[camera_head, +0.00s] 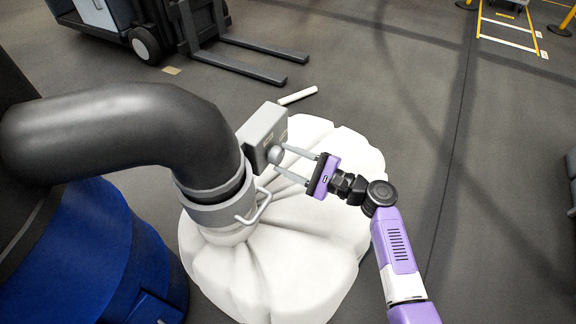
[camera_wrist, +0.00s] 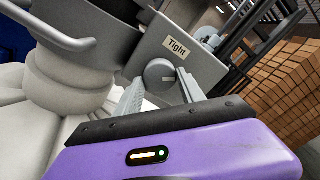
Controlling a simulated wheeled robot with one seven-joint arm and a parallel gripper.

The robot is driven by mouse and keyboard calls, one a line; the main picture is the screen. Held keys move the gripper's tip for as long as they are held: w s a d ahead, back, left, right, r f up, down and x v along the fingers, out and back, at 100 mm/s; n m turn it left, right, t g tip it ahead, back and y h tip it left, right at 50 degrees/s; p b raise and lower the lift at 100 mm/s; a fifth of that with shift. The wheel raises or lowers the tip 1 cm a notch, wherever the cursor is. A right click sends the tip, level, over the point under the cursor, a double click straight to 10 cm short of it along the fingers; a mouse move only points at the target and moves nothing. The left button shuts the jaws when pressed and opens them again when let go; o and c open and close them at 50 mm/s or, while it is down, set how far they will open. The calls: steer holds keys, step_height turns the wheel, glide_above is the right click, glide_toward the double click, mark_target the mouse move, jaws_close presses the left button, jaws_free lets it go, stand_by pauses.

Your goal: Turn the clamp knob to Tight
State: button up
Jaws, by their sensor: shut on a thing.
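The clamp knob (camera_wrist: 160,76) is a round grey dial with a small pale mark on its right side, on the face of a grey clamp box (camera_wrist: 192,50). A label reading "Tight" (camera_wrist: 177,47) sits above and to the right of the knob in the wrist view. In the head view the knob (camera_head: 275,154) sticks out of the box (camera_head: 262,130) toward my gripper. My gripper (camera_head: 279,161) reaches in from the right, with its two fingers on either side of the knob and shut on it. In the wrist view the fingers (camera_wrist: 161,88) partly cover the knob's lower edge.
A dark bent pipe (camera_head: 120,130) runs down to a grey collar with a handle (camera_head: 256,208), above a bulging white bag (camera_head: 290,260). A blue drum (camera_head: 90,250) stands at left, a forklift (camera_head: 150,30) behind. The floor to the right is open.

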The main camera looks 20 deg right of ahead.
steer(key=n+b, duration=0.1)
steer(key=n, duration=0.1)
steer(key=n+b, duration=0.1)
steer(key=b, duration=0.1)
steer(key=n+b, duration=0.2)
steer(key=shift+f+n, duration=0.25)
steer(key=shift+n, duration=0.05)
steer(key=n+b, duration=0.4)
steer(key=shift+r+n+b, duration=0.1)
steer(key=shift+n+b, duration=0.25)
steer(key=shift+n, duration=0.05)
steer(key=shift+r, duration=0.1)
steer(key=o, duration=1.4)
steer(key=shift+c, duration=0.2)
steer(key=v, duration=0.8)
steer(key=shift+p, duration=0.3)
steer(key=shift+w, duration=0.1)
